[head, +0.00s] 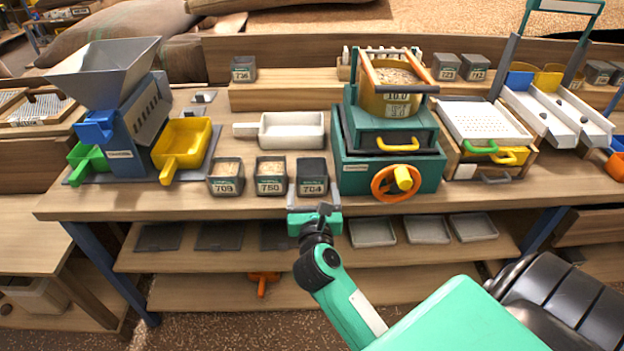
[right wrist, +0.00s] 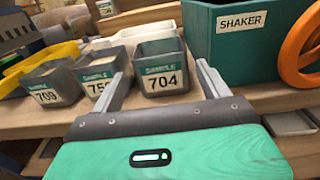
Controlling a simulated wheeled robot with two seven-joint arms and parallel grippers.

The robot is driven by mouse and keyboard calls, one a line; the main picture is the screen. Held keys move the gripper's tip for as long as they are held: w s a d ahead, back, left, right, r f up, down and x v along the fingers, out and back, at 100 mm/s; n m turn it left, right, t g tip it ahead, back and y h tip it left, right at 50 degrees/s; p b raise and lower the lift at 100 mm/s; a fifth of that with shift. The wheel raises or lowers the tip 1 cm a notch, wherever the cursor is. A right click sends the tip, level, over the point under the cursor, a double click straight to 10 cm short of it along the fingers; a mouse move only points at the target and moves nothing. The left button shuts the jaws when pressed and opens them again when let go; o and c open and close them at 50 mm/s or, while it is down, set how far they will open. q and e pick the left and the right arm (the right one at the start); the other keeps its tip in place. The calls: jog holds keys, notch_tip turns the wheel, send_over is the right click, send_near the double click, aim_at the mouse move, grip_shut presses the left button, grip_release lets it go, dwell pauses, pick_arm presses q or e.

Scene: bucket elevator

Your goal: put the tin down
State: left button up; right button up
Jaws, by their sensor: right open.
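Sample tin 704 (head: 312,177) is a small dark grey tin with a label. It stands upright on the bench near the front edge, and its inside looks dark. It also shows in the right wrist view (right wrist: 162,66). My right gripper (head: 314,205) is open at the bench edge, just in front of this tin. In the right wrist view its two fingers (right wrist: 160,85) point toward the tin, one on each side of its lower part, with gaps visible. Tin 750 (head: 270,176) and tin 709 (head: 226,177) stand to its left, holding grainy material. My left gripper is not in view.
The green shaker (head: 350,172) with its orange handwheel (head: 393,184) stands close to the right. A white scoop tray (head: 291,131) lies behind the tins. A yellow scoop (head: 183,145) and hopper mill (head: 130,125) are left. Shallow trays (head: 428,229) lie on the shelf below.

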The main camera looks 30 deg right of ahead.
jog(key=s+a+n+t+y, duration=0.3)
jog(key=a+n+t+y, duration=0.4)
jog(key=a+n, duration=0.7)
jog(key=s+a+f+n+g+y, duration=0.1)
jog(key=a+f+n+g+y, duration=0.2)
jog(key=f+n+y, duration=0.45)
jog(key=s+a+f+n+g+y, duration=0.2)
jog(key=f+n+g, duration=0.2)
jog(key=n, duration=0.6)
jog(key=s+f+n+g+h, duration=0.1)
jog(key=s+f+n+g, duration=0.3)
jog(key=f, duration=0.4)
jog(key=s+f+n+g+h, duration=0.1)
jog(key=s+f+n+g, duration=0.3)
jog(key=f, duration=0.4)
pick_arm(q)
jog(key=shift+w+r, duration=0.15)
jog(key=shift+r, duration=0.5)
pick_arm(e)
jog(key=s+d+f+n+g+h, duration=0.4)
jog(key=s+d+f, duration=0.3)
jog(key=s, duration=0.3)
jog(key=shift+d+f+n+g, duration=0.25)
jog(key=shift+f+n+g, duration=0.2)
jog(key=shift+f, duration=0.2)
